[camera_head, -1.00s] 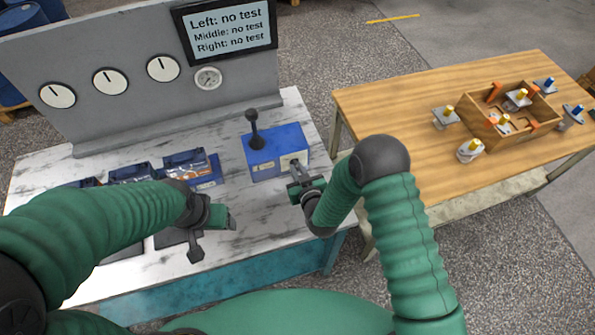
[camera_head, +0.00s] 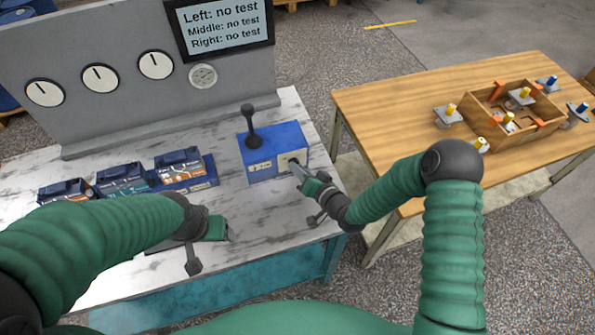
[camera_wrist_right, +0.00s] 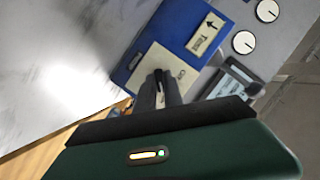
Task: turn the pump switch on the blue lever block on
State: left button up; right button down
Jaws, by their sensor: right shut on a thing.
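The blue lever block (camera_head: 262,174) sits on the marble-patterned bench, with a black ball-topped lever (camera_head: 252,128) upright on top. A pale panel (camera_head: 291,157) is on its front right. My right gripper (camera_head: 297,169) reaches this panel from the front right. In the right wrist view, its fingers (camera_wrist_right: 159,88) are together on a small dark pump switch on the pale panel (camera_wrist_right: 150,66), and they hide most of it. Whether the switch is on or off cannot be told. My left gripper (camera_head: 222,229) hovers over the bench front, its jaws unclear.
Several blue-and-black boxes (camera_head: 122,180) stand left of the block. A grey panel (camera_head: 110,115) with round gauges and a screen (camera_head: 222,27) reading "no test" for left, middle and right is behind. A wooden table (camera_head: 390,110) with a crate (camera_head: 490,130) is at right.

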jog(key=shift+w+d+r+m, duration=0.2)
jog(key=shift+w+r+m, duration=0.1)
jog(key=shift+w, duration=0.05)
dwell(0.3)
jog(key=c, duration=1.5)
grip_release()
jog(key=shift+s, duration=0.1)
jog(key=shift+o, duration=0.2)
jog(key=shift+d+f, duration=0.1)
jog(key=shift+f, duration=0.05)
jog(key=shift+s, duration=0.1)
jog(key=b+v, duration=0.1)
jog(key=v, duration=1.5)
jog(key=shift+s+d+f, duration=0.15)
jog(key=shift+s+d, duration=0.05)
jog(key=shift+d, duration=0.1)
